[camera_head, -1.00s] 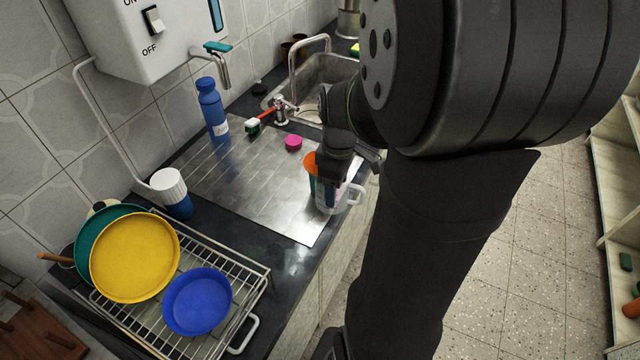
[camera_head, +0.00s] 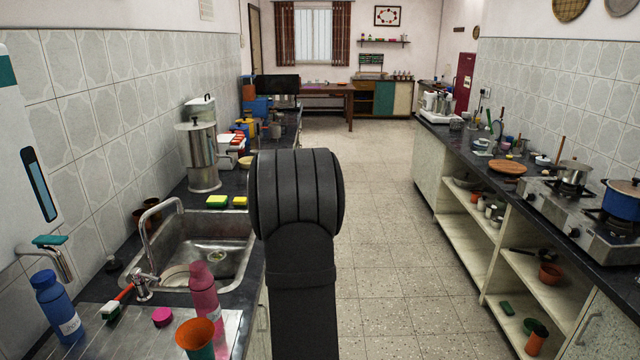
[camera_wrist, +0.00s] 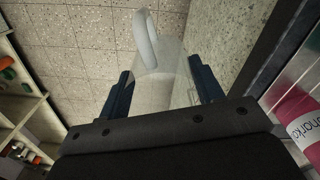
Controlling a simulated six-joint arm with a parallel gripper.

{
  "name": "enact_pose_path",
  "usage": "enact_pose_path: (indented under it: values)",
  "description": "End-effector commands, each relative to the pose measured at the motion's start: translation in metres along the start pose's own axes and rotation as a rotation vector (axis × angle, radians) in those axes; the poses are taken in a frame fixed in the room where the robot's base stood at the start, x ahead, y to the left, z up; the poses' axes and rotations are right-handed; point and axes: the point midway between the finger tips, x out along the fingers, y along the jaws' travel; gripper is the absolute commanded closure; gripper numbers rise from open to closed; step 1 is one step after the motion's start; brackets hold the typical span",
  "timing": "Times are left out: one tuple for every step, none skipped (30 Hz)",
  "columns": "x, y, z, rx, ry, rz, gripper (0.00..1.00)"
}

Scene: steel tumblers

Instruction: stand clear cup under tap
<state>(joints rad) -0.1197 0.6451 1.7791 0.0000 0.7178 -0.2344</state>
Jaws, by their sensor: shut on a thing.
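My gripper (camera_wrist: 163,92) is shut on the clear cup (camera_wrist: 172,68), with one dark finger on each side of it. The cup is see-through, with a whitish handle (camera_wrist: 147,36) toward the top of the wrist view. Floor tiles show behind it, clear of the counter. In the head view only my arm shows; the gripper and cup are hidden or out of frame. A curved metal tap (camera_head: 152,240) stands at the sink. A second spout with a teal lever (camera_head: 50,248) comes from the white wall unit (camera_head: 22,170) at left.
On the steel drainboard (camera_head: 240,345) stand a blue bottle (camera_head: 58,308), a pink bottle (camera_head: 204,295), an orange-and-teal tumbler (camera_head: 197,338), a pink puck (camera_head: 162,317) and a brush (camera_head: 112,308). The sink basin (camera_head: 215,245) lies behind them. The floor aisle (camera_head: 375,250) is clear.

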Motion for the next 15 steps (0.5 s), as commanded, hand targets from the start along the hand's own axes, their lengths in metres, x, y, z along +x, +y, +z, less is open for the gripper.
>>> enact_pose_path:
  values:
    - [0.012,0.015,0.0,0.079,-0.004,-0.001,0.63]
    - [0.017,0.023,-0.001,0.123,-0.003,-0.001,0.63]
    - [0.024,0.031,-0.001,0.176,-0.003,-0.001,0.63]
    - [0.028,0.037,-0.001,0.211,-0.002,-0.001,0.63]
    - [0.032,0.042,-0.001,0.242,-0.003,-0.001,0.63]
    - [0.036,0.048,-0.001,0.277,-0.002,0.0,0.63]
    - [0.039,0.052,-0.001,0.298,-0.001,0.0,0.63]
    - [0.041,0.054,-0.001,0.316,0.0,0.0,0.63]
    - [0.043,0.057,-0.001,0.334,0.0,0.0,0.63]
    - [0.044,0.059,-0.001,0.343,0.0,0.0,0.63]
    - [0.045,0.06,-0.001,0.35,0.001,0.0,0.63]
    - [0.045,0.061,-0.001,0.356,0.001,0.0,0.63]
    - [0.046,0.061,-0.001,0.359,0.001,0.0,0.63]
    - [0.046,0.061,-0.001,0.359,0.001,0.0,0.63]
    - [0.046,0.061,-0.001,0.359,0.001,0.0,0.63]
